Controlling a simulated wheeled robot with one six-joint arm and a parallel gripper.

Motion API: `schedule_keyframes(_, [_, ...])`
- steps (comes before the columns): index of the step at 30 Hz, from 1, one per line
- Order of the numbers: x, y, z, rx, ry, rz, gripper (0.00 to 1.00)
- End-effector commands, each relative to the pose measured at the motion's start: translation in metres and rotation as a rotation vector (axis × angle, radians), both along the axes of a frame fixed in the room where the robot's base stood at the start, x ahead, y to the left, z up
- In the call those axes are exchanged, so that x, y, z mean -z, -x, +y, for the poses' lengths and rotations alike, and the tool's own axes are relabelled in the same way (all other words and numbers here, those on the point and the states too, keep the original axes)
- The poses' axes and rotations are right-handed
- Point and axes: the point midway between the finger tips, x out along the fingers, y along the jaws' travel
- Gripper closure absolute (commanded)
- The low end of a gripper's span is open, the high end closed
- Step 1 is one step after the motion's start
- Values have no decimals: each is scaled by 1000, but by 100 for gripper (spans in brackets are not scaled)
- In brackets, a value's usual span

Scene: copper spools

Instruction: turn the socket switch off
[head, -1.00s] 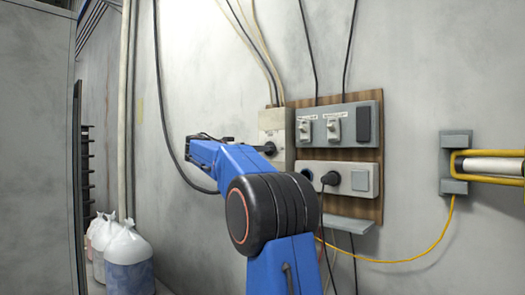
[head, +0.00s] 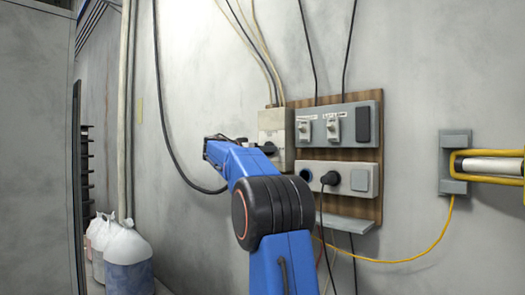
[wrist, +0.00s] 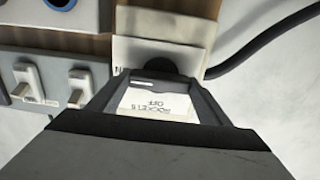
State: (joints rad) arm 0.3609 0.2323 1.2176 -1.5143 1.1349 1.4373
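The switch box (head: 271,125) is pale and fixed to the wall at the left edge of the wooden board. It has a black knob (head: 268,148) low on its front. In the wrist view, which is upside down, the box (wrist: 180,25) is straight ahead, and a label reading "SOCKETS OFF" (wrist: 157,105) shows between my fingers. My gripper (wrist: 160,75) is open, its fingers to either side of the label and close to the black knob (wrist: 168,60). Whether they touch the knob cannot be told. In the head view my blue arm mostly hides the gripper.
A grey panel with two white toggle switches (head: 334,130) is right of the box. Below it is a socket strip with a black plug (head: 330,178). A yellow-framed fixture (head: 455,160) is at the far right. Black cables hang along the wall.

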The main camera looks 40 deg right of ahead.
Motion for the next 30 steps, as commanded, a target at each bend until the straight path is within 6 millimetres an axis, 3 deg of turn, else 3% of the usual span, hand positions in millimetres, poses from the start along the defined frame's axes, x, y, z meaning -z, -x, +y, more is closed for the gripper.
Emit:
schedule_keyframes(14, [0,0,0,0,5,67,50])
schedule_keyframes(30, [0,0,0,0,41,515,50])
